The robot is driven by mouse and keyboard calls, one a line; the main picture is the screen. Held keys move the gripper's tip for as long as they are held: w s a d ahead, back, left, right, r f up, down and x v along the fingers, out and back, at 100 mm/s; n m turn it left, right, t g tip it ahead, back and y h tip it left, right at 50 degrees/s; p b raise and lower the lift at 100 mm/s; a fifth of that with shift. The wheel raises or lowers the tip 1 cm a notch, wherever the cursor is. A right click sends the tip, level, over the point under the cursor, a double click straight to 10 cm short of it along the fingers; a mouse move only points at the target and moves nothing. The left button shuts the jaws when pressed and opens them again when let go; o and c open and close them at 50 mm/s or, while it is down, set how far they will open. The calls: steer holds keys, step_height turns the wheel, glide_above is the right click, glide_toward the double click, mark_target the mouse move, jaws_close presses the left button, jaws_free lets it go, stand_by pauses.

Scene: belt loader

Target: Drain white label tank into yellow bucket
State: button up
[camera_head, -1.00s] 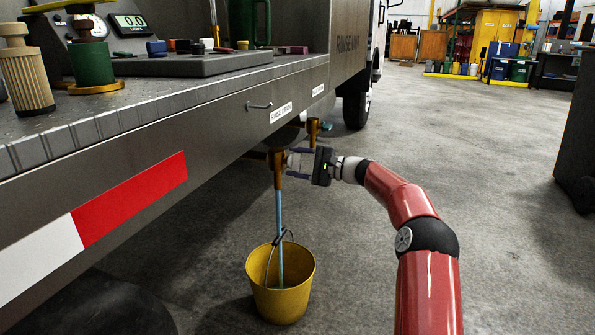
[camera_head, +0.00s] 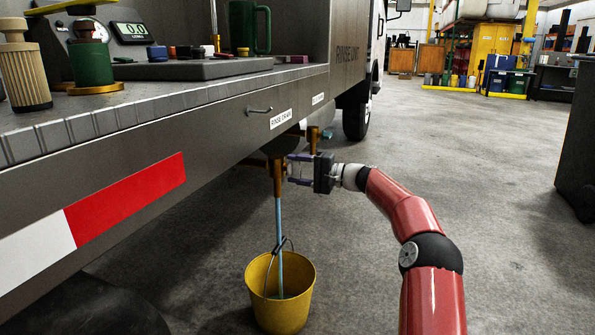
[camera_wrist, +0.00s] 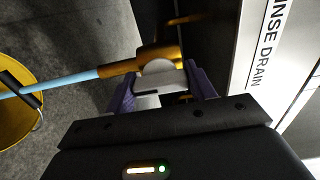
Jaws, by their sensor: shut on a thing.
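A brass drain valve (camera_head: 277,172) hangs under the truck bed below a white label (camera_head: 281,118) reading RINSE DRAIN. The label is large in the wrist view (camera_wrist: 268,45). A pale blue stream (camera_head: 280,235) runs from the valve's spout down into the yellow bucket (camera_head: 262,309). The bucket stands upright on the floor with its handle raised. My gripper (camera_head: 292,167) is at the valve's right side, shut on its pale grey handle. In the wrist view, the purple fingers (camera_wrist: 160,88) lie on both sides of the handle (camera_wrist: 158,70). The bucket's liquid level is unclear.
A second brass valve (camera_head: 313,137) hangs further back under another white label (camera_head: 318,99), too small to read. The truck bed's metal side (camera_head: 225,125) runs above and left of my gripper. Concrete floor is open to the right, up to a dark cabinet (camera_head: 580,140).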

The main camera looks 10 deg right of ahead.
steer(key=o, duration=1)
steer(key=v, duration=0.7)
steer(key=shift+s+d, duration=0.2)
steer(key=shift+d, duration=0.15)
